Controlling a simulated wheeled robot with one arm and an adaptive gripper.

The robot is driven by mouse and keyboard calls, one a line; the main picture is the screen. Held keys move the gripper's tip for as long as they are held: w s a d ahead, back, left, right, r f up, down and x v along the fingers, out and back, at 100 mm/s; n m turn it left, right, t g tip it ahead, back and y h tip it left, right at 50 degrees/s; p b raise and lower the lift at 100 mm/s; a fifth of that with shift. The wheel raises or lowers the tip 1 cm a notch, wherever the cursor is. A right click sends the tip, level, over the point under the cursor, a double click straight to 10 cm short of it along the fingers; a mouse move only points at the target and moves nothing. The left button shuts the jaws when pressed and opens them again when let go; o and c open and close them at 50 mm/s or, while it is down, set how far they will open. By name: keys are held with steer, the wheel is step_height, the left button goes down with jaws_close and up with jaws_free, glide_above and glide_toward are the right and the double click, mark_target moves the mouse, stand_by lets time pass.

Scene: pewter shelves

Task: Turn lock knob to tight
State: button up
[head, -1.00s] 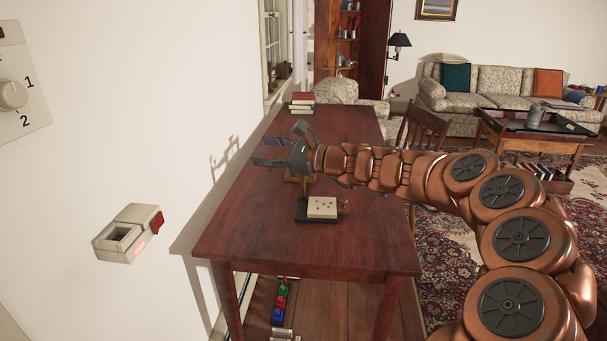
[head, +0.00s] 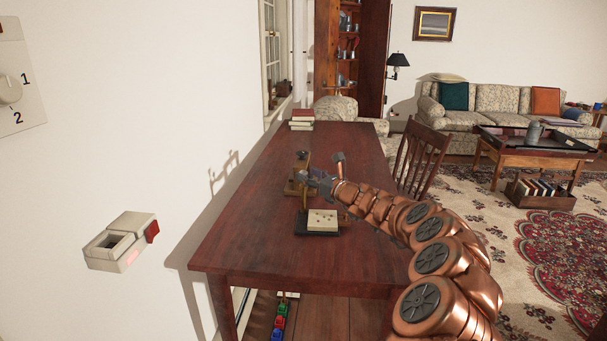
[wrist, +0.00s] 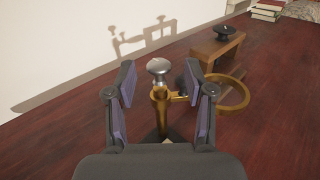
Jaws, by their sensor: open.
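A silver round knob (wrist: 159,68) sits on top of an upright brass post (wrist: 159,105) in the wrist view. A brass ring (wrist: 233,95) reaches out from the post to the right. My gripper (wrist: 160,82) is open, with one finger left and one right of the knob, and gaps show on both sides. In the head view my gripper (head: 320,168) is over the table beside the post, which stands on a dark base with a pale block (head: 322,219). No tight marking can be read on the knob.
A wooden stand with a black knob-like top (wrist: 225,32) is behind. Books (head: 301,119) lie at the table's far end. The front of the table (head: 290,258) is clear. A dial marked 1 and 2 (head: 9,90) and a grey box (head: 121,241) are on the left wall.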

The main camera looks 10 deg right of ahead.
steer(key=shift+x, duration=1.4)
jaws_close()
